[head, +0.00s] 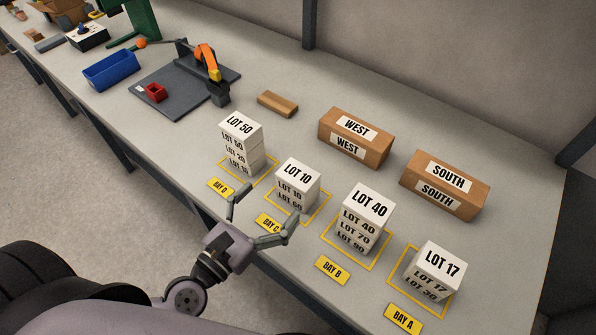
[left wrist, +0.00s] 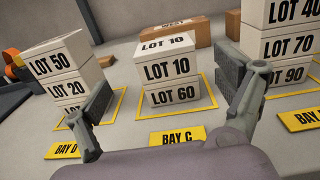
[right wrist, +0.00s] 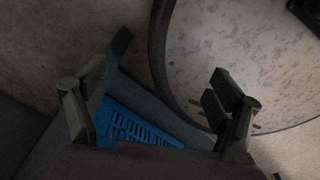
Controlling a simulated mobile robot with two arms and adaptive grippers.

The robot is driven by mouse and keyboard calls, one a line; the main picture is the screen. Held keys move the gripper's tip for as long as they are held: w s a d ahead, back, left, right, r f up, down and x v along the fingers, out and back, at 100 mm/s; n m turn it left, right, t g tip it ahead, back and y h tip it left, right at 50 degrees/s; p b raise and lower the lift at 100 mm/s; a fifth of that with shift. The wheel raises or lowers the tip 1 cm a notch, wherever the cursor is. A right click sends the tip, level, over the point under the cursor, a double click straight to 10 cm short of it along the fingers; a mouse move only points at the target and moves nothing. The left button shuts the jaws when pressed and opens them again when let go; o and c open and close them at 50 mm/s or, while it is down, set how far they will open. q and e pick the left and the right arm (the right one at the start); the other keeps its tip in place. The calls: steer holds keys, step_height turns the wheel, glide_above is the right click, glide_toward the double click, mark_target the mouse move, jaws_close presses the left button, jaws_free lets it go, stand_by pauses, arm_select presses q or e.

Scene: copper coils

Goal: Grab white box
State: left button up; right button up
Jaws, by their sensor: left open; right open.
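White boxes with black lot labels stand in stacks inside yellow outlines on the grey table. The LOT 10 box (head: 298,176) sits on the LOT 60 box (head: 291,200) at BAY C. My left gripper (head: 264,205) is open and empty in front of that stack; in the left wrist view the LOT 10 box (left wrist: 168,62) shows between its fingers. The LOT 50 box (head: 240,128) tops the BAY D stack, the LOT 40 box (head: 369,200) tops BAY B, and the LOT 17 box (head: 441,262) tops BAY A. My right gripper (right wrist: 155,105) is open and empty, away from the boxes.
Brown WEST (head: 356,137) and SOUTH (head: 444,185) boxes stand behind the stacks. A wooden block (head: 278,103), a dark plate (head: 180,103) with a small orange arm, and a blue bin (head: 110,69) lie farther left. Neighbouring stacks flank BAY C closely.

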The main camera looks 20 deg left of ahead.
mark_target(292, 180)
arm_select(q)
steer(key=p+x, duration=0.1)
steer(key=x, duration=0.1)
steer(key=shift+w+d+r, duration=0.15)
steer(key=shift+w+r, duration=0.05)
steer(key=shift+w, duration=0.2)
steer(key=shift+w+d+f, duration=0.1)
steer(key=shift+w+d, duration=0.1)
steer(key=shift+w, duration=0.3)
steer(key=shift+w+d+p, duration=0.15)
steer(key=shift+w+p, duration=0.1)
steer(key=shift+p, duration=0.2)
steer(key=shift+w+d+r+p, duration=0.25)
steer(key=shift+w+p, duration=0.25)
steer(key=shift+w, duration=0.05)
steer(key=shift+w+d+r+p, duration=0.3)
steer(key=shift+w+p, duration=0.15)
steer(key=shift+w, duration=0.15)
steer(key=shift+w+d+f, duration=0.2)
steer(key=shift+w, duration=0.3)
steer(key=shift+w+d+f, duration=0.15)
steer(key=shift+w+d, duration=0.05)
steer(key=shift+w, duration=0.3)
arm_select(e)
steer(key=r, duration=0.3)
steer(key=d+r, duration=0.1)
steer(key=shift+w+r, duration=0.4)
arm_select(q)
steer(key=shift+c, duration=0.6)
